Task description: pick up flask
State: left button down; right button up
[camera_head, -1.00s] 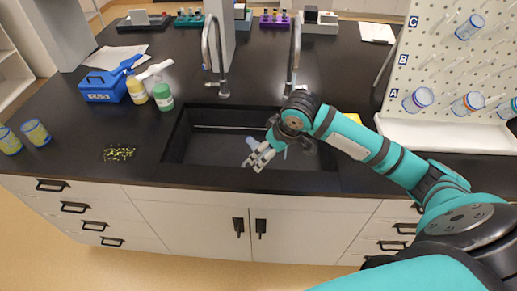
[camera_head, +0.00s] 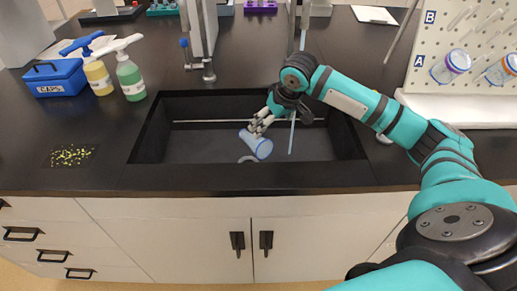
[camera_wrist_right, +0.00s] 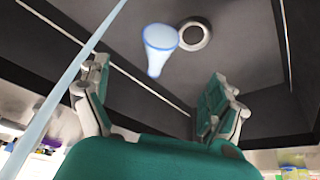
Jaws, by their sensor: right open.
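A clear bluish flask (camera_head: 256,144) with a blue rim lies tilted in the black sink (camera_head: 146,129). In the right wrist view the flask (camera_wrist_right: 158,55) is ahead of the fingers, beside the round drain (camera_wrist_right: 195,35). My right gripper (camera_head: 262,125) reaches into the sink area from the right, just above and behind the flask in the head view. The right wrist view shows its two fingers (camera_wrist_right: 158,80) spread wide with nothing between them. My left gripper is not in view.
A thin pale-blue vertical strip (camera_head: 293,130) stands close to the right of my gripper, crossing the wrist view (camera_wrist_right: 68,80). The sink walls surround the flask. Taps (camera_head: 205,65) stand behind. Bottles (camera_head: 130,75), a blue caps box (camera_head: 56,78) and a pegboard (camera_head: 480,40) flank the sink.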

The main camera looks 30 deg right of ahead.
aim_at(262, 140)
jog(key=x, duration=1.5)
jog(key=shift+w+d+f+b, duration=0.15)
jog(key=shift+w+b, duration=0.05)
jog(key=shift+b, duration=0.1)
jog(key=c, duration=1.4)
jog(key=shift+c, duration=0.3)
jog(key=shift+r, duration=0.55)
jog(key=c, duration=0.4)
jog(key=shift+r, duration=4.45)
